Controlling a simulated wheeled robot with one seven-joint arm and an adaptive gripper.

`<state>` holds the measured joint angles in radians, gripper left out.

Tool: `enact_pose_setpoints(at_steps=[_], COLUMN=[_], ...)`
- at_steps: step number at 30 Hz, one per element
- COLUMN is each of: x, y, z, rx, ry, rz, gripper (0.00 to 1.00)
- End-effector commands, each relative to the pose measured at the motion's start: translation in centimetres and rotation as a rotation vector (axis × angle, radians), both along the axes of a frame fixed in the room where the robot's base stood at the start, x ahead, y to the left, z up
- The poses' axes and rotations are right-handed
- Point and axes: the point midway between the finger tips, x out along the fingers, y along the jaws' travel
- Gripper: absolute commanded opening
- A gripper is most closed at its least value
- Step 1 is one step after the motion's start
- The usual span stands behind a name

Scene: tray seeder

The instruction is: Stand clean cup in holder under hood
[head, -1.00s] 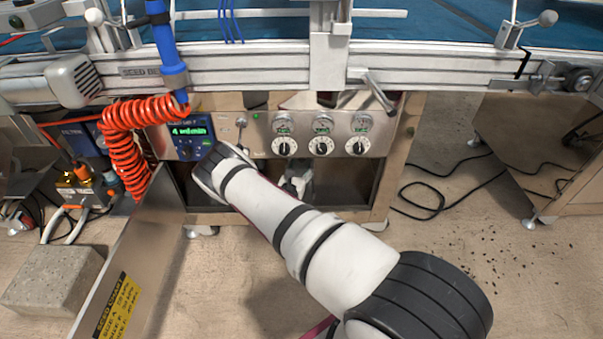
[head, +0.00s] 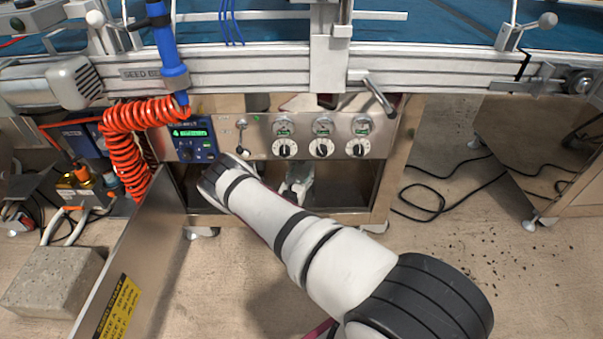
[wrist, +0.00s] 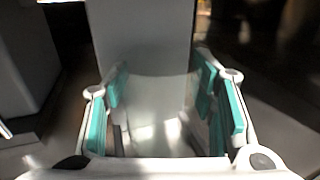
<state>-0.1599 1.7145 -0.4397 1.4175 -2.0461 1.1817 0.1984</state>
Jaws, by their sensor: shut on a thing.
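In the wrist view my gripper (wrist: 165,112) is shut on a pale, see-through cup (wrist: 155,125), with its teal pads on both sides of it. The cup's curved edge shows faintly between the pads; its lower part is hidden by the gripper's body. Right behind the cup a plain pale upright surface (wrist: 140,35) fills the middle of the view, and I cannot tell whether it is part of the holder. In the head view my arm reaches into the open cabinet under the control panel, and the cup cannot be made out there. The hood cannot be told for sure.
The control panel (head: 262,140) with dials hangs above the cabinet opening. An open metal door (head: 150,262) with a yellow label stands left of my arm. An orange coiled hose (head: 122,150) hangs at the left. A concrete block (head: 52,282) and cables (head: 440,195) lie on the floor.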

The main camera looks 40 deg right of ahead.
Motion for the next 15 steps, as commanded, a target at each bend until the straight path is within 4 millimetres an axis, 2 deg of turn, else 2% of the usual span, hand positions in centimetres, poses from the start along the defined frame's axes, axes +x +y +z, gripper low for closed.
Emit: enact_pose_setpoints(at_steps=[11,12,15], x=[-0.01,0.0,0.0], y=[-0.02,-0.01,-0.01], z=[-0.41,-0.41,-0.39], rx=[-0.001,-0.001,-0.001], ry=[0.0,0.0,-0.001], rz=[0.0,0.0,0.0], gripper=[0.19,0.56,0.75])
